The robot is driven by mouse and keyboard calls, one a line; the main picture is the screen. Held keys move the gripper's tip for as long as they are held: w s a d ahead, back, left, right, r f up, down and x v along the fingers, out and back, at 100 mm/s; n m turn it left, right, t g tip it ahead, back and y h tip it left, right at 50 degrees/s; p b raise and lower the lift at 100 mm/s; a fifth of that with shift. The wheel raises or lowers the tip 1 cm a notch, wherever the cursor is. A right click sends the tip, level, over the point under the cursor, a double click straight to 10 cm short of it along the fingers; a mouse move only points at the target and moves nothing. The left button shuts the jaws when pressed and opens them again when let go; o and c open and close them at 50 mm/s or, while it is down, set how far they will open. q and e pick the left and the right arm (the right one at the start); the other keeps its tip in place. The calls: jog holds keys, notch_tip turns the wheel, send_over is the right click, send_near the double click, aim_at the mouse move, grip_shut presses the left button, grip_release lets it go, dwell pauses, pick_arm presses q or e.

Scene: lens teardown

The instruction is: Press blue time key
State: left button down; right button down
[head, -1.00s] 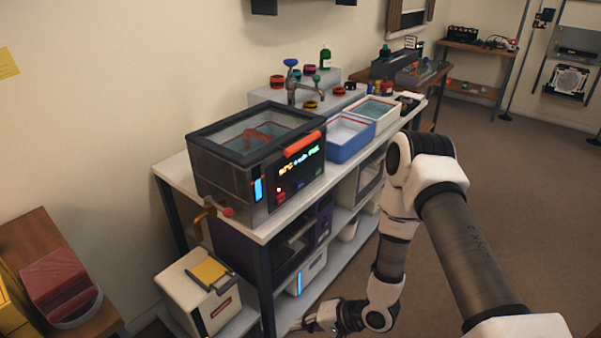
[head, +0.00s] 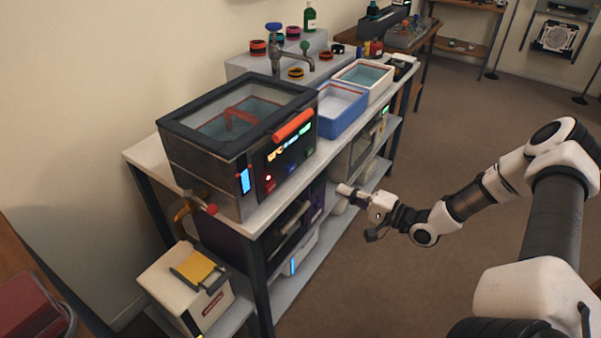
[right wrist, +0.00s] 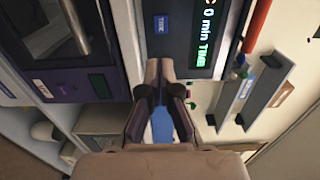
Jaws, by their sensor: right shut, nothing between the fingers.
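The blue time key (head: 291,169) is on the dark front panel of the lidded bath machine (head: 215,170). It sits between a red key and a green key, below the lit display. In the right wrist view the blue key (right wrist: 161,24) shows as a small blue square with lettering, beside the display (right wrist: 205,40). My right gripper (head: 344,189) is shut and empty, out in front of the bench, right of and lower than the key in the head view. In the wrist view its fingertips (right wrist: 160,66) point towards the panel, below the key. My left gripper is out of view.
An orange handle (head: 293,125) juts from the machine's front top edge. Blue and white basins (head: 342,122) stand to its right on the bench. A tap with a red knob (head: 212,209) sticks out at the lower left. The floor right of the bench is clear.

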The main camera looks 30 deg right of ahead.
jog(key=b, duration=0.3)
send_near(292, 169)
jog(key=w, duration=0.1)
jog(key=x, duration=0.6)
jog(key=shift+w+a, duration=0.15)
jog(key=shift+a, duration=0.1)
